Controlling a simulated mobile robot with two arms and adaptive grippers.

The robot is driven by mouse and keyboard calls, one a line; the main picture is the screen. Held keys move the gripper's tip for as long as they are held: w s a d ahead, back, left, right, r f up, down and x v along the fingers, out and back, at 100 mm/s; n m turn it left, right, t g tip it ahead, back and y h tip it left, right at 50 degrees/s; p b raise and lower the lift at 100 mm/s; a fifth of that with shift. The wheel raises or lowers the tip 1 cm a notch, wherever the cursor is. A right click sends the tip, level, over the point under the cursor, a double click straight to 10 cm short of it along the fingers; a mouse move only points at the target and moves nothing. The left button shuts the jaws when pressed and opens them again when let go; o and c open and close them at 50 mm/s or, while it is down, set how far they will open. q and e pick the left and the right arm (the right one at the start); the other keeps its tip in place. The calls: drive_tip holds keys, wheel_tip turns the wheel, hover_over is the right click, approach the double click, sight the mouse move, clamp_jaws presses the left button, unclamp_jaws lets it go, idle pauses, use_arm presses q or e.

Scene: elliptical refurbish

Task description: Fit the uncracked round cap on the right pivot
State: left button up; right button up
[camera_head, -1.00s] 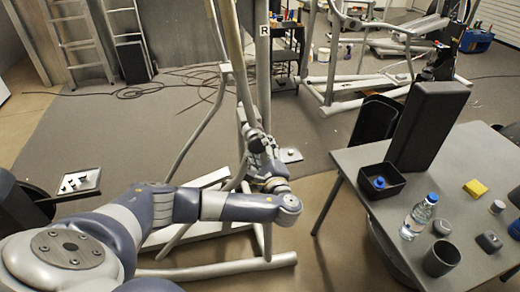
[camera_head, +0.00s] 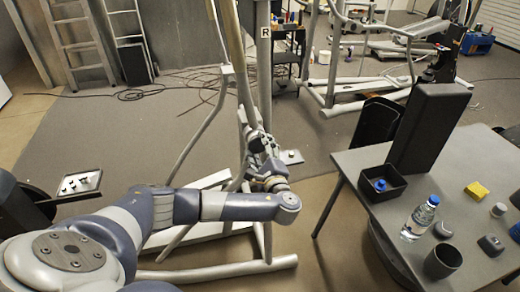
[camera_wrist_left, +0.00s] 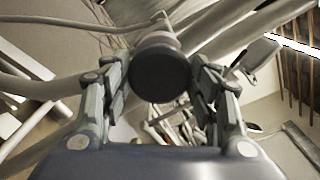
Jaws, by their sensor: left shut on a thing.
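My left gripper (camera_head: 256,140) is at the elliptical machine's frame, by the upright post (camera_head: 264,85) whose top bears an R label (camera_head: 264,32). In the left wrist view its two fingers (camera_wrist_left: 160,90) are closed about a dark round cap (camera_wrist_left: 160,74), whose flat face is towards the camera. I cannot tell whether the cap is seated on the pivot, and the pivot itself is mostly hidden. No crack can be made out on the cap. My right gripper is not in view.
A grey table (camera_head: 365,165) at right bears a black open box (camera_head: 382,184), a water bottle (camera_head: 420,216), a dark cup (camera_head: 442,261), a yellow sponge (camera_head: 476,190) and a tall black panel (camera_head: 427,130). A tray (camera_head: 92,178) with small parts is at left. Cables lie on the floor behind.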

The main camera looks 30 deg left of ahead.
use_arm(q)
drive_tip(key=shift+w+a+r, duration=0.1)
drive_tip(key=shift+w+a, duration=0.2)
drive_tip(key=shift+a, duration=0.1)
idle(1.2)
drive_tip(key=o, duration=1.5)
drive_tip(key=shift+w, duration=0.1)
drive_tip(key=v, duration=1.2)
